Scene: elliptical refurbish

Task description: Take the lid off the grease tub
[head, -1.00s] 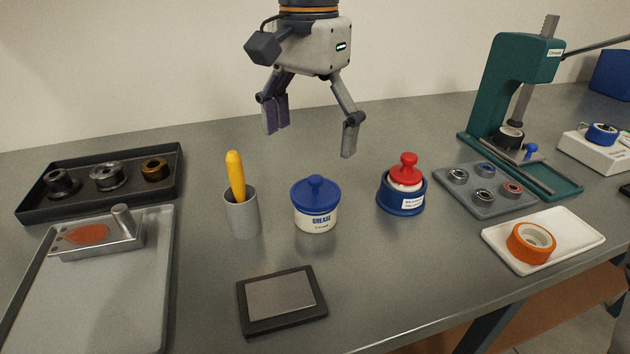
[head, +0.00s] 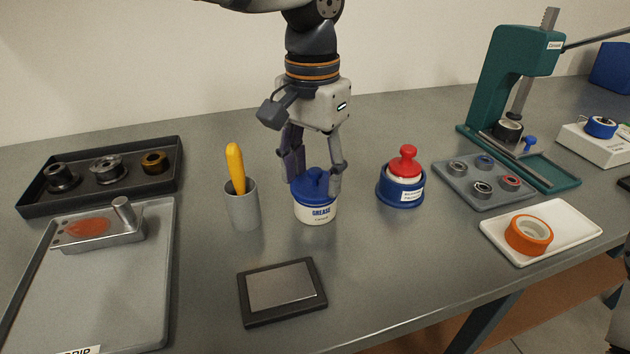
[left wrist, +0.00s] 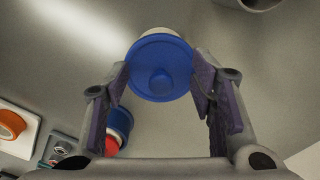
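The grease tub (head: 316,213) is a white tub labelled GREASE, upright on the bench. Its blue lid (head: 317,180) with a round knob sits on top. My left gripper (head: 314,186) points down over the tub, with a finger on either side of the lid. The gripper is open.
A grey cup (head: 242,206) with a yellow-handled tool stands close left of the tub. A blue pot with a red knob (head: 402,186) stands to the right. A dark-framed pad (head: 282,292) lies in front. A green press (head: 500,90) stands at the back right.

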